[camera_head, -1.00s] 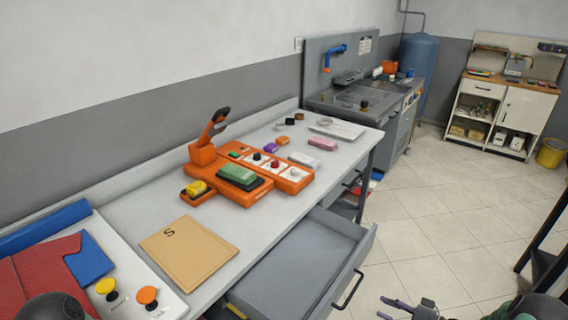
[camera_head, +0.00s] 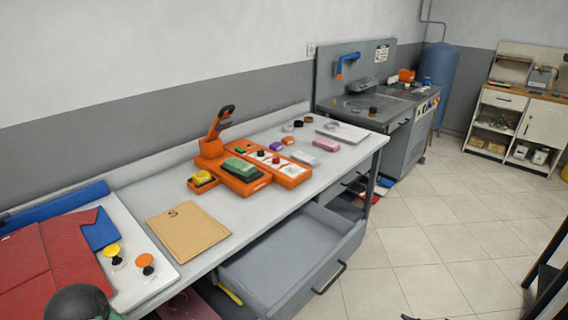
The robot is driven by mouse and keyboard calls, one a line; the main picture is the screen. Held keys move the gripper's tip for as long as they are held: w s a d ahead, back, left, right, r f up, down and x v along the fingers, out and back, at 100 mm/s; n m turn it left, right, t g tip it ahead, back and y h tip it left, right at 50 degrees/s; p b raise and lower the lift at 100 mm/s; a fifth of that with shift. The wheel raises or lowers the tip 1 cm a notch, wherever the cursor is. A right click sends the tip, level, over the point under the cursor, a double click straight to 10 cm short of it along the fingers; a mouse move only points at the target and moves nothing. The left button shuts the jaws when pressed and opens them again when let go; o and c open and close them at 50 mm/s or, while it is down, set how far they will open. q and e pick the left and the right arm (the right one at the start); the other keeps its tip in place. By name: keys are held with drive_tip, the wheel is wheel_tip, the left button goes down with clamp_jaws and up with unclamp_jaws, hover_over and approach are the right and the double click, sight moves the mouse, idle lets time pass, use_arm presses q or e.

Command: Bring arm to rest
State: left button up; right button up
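Part of my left arm (camera_head: 80,302) shows at the bottom left edge, in front of the red cloth; its gripper is out of the picture. Only a small dark tip of my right gripper (camera_head: 408,317) shows at the bottom edge, over the floor to the right of the open drawer. Its fingers are mostly cut off, so I cannot tell whether it is open or shut.
The grey table (camera_head: 150,195) carries an orange press (camera_head: 210,150), a tan envelope (camera_head: 188,232) and a red cloth (camera_head: 50,262). An open grey drawer (camera_head: 290,255) juts out below. Tiled floor (camera_head: 420,235) is clear to the right. A dark frame (camera_head: 545,275) stands at the right edge.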

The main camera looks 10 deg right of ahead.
drive_tip(key=s+a+f+n+g+h, duration=0.2)
drive_tip(key=s+a+f+g, duration=0.1)
drive_tip(key=a, duration=0.8)
drive_tip(key=s+a+f+n+g+h, duration=0.1)
drive_tip(key=s+a+f+n+g, duration=0.2)
drive_tip(key=a+f, duration=0.5)
drive_tip(key=s+a+f+n+g+h+p, duration=0.1)
drive_tip(key=s+a+f+g, duration=0.4)
drive_tip(key=a, duration=1)
drive_tip(key=shift+s+a+f+n+g+h, duration=0.2)
drive_tip(key=shift+a+f+n+g+h, duration=0.25)
drive_tip(key=shift+n+h, duration=0.45)
